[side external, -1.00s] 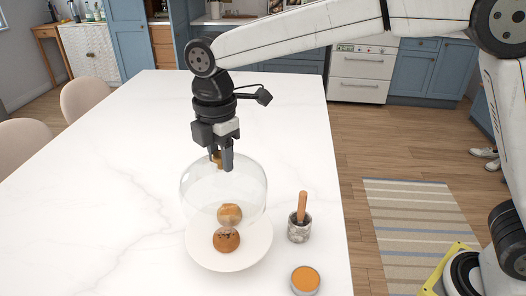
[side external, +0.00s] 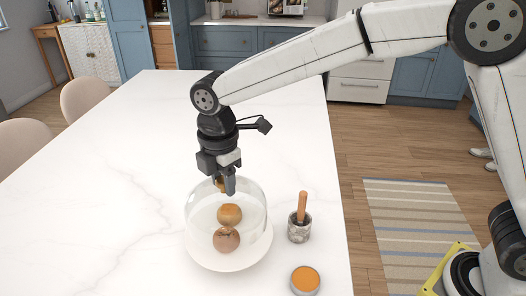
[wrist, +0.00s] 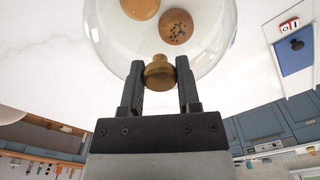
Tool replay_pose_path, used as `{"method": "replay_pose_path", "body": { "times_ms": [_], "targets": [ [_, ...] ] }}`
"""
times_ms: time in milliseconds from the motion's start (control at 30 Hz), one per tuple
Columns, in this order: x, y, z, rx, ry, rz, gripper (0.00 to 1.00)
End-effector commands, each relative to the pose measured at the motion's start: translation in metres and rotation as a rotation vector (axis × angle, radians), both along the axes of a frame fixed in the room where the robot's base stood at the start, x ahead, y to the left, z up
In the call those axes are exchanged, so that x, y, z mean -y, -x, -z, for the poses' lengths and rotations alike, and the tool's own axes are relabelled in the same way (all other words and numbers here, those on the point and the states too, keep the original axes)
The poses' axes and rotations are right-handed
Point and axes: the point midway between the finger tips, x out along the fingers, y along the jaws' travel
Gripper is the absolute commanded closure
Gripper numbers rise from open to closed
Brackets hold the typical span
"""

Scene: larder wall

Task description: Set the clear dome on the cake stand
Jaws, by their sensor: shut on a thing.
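The clear dome (side external: 195,214) is a glass bell with a brass knob (wrist: 159,73) on top. My gripper (side external: 226,189) is shut on this knob, with one finger on each side of it in the wrist view. The white cake stand (side external: 228,266) is on the marble counter, directly under the dome. Two round brown buns (side external: 230,214) on the stand show through the glass, inside the dome. The dome looks about upright, with its lower edge close to the stand's top. I cannot tell whether that edge touches.
A stone mortar (side external: 299,232) with a wooden pestle (side external: 302,206) stands just right of the stand. A round tin with an orange top (side external: 305,280) is at the front right, near the counter's edge. The counter to the left is clear.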

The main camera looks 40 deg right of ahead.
Motion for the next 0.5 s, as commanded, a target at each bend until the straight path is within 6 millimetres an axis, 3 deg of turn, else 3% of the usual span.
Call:
{"method": "replay_pose_path", "body": {
  "times_ms": [500],
  "targets": [
    [0.000,0.000,0.031,0.001,0.000,0.000,1.00]
  ]
}}
